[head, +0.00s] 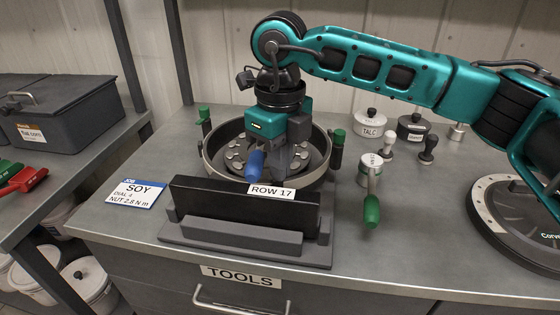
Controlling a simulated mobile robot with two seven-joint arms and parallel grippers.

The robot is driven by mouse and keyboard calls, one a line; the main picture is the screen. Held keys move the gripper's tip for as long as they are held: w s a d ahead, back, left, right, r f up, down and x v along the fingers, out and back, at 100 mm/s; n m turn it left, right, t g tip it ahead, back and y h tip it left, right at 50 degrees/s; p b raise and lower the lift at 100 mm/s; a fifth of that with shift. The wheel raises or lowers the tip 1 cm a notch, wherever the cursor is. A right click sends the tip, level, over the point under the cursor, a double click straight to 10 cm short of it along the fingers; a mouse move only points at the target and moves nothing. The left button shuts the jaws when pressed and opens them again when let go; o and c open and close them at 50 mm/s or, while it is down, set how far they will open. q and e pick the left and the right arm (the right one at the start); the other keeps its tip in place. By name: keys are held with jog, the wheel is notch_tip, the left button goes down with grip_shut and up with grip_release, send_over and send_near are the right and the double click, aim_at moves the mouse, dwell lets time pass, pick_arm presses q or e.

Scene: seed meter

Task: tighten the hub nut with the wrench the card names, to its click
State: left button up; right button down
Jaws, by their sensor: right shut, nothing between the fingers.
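The job card (136,193) lies flat on the bench left of the meter and reads SOY, DIAL 4, NUT 2.8 N m. The round seed meter (211,160) stands behind a black block labelled ROW 17 (240,205). A blue handle (256,164) shows inside the meter, close against my right gripper; its lower end is hidden. My right gripper (281,174) points down into the meter, shut with nothing between its fingers. It hides the hub and its nut. A red-handled tool (24,181) and a green-handled one (8,168) lie on the left bench. My left gripper is out of view.
A grey lidded box (70,112) sits at left.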

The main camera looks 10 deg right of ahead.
aim_at(261, 162)
jog(key=shift+w+a, duration=0.1)
jog(key=shift+a, duration=1.3)
jog(key=shift+a, duration=0.1)
jog(key=shift+w+a, duration=0.2)
jog(key=shift+a, duration=0.5)
jog(key=shift+w+a, duration=0.15)
jog(key=shift+a, duration=0.5)
jog(key=shift+a, duration=0.1)
jog(key=shift+w+a, duration=0.3)
jog(key=shift+a, duration=0.3)
jog(key=shift+w+a, duration=0.3)
jog(key=shift+a, duration=0.25)
jog(key=shift+a+p, duration=0.1)
jog(key=shift+p, duration=0.2)
